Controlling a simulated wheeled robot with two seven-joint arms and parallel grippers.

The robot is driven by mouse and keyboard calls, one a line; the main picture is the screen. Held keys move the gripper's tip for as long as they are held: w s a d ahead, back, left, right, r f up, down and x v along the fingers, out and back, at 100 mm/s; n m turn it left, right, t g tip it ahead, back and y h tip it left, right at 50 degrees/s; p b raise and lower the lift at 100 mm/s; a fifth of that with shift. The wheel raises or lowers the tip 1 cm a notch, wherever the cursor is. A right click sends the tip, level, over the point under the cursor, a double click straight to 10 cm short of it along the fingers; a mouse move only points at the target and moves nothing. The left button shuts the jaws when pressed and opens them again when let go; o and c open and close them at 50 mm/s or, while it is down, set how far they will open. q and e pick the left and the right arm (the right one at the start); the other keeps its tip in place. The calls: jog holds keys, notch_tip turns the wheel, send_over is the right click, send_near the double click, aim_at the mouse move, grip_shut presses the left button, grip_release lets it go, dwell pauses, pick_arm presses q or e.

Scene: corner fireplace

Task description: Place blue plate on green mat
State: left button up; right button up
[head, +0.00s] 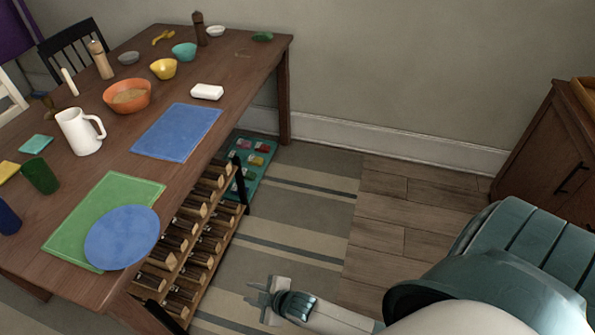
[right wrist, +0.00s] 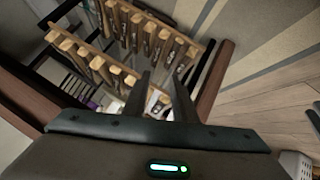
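The round blue plate (head: 122,238) lies on the near right part of the green mat (head: 113,193), at the front of the wooden table. It covers part of the mat and reaches past the mat's right edge. My right gripper (head: 262,297) is off the table, to the right of the plate, over the striped rug. In the right wrist view its two dark fingers (right wrist: 159,92) stand apart with nothing between them. My left gripper is not in view.
A blue mat (head: 177,132), white pitcher (head: 79,131), orange bowl (head: 127,96) and green cup (head: 40,176) are on the table. A cabinet (head: 552,150) stands right.

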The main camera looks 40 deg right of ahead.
jog(key=s+d+f+m+g+h, duration=0.1)
jog(key=s+f+m, duration=0.6)
jog(key=s+f, duration=1)
jog(key=shift+s+d+m+g+h, duration=0.3)
jog(key=shift+s+d+g, duration=0.35)
jog(key=shift+s+g, duration=0.5)
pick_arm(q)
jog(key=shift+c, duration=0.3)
pick_arm(e)
jog(key=shift+f, duration=0.1)
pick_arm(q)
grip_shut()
pick_arm(e)
jog(key=shift+w, duration=0.1)
